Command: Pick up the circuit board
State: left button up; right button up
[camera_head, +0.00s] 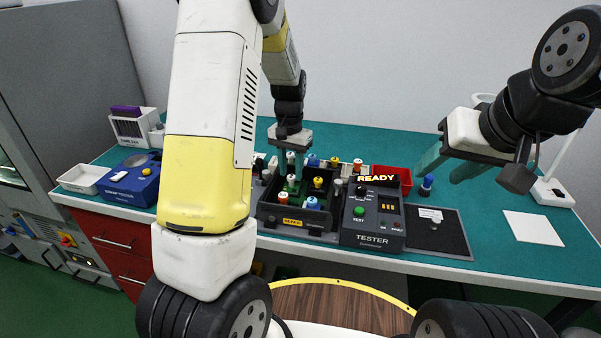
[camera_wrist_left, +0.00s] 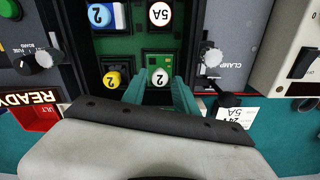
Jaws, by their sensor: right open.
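The green circuit board (camera_wrist_left: 125,46) lies in a black fixture, with several numbered, capped parts on it. In the head view the fixture (camera_head: 287,221) stands left of the tester, and the board is mostly hidden by its walls, the parts and my gripper. My left gripper (camera_wrist_left: 160,82) points down over the board. Its green fingers are apart, on either side of a white-capped part marked 2 (camera_wrist_left: 160,77), with gaps visible; contact with the board cannot be told. My right gripper (camera_head: 450,165) is open and empty above the bench's right part.
The tester (camera_head: 373,224) with a READY sign adjoins the fixture's right side. A blue device (camera_head: 130,181) and a white tray (camera_head: 84,178) are at left.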

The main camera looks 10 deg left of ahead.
aim_at(291, 177)
pick_arm(q)
jog(key=shift+f, duration=1.5)
grip_shut()
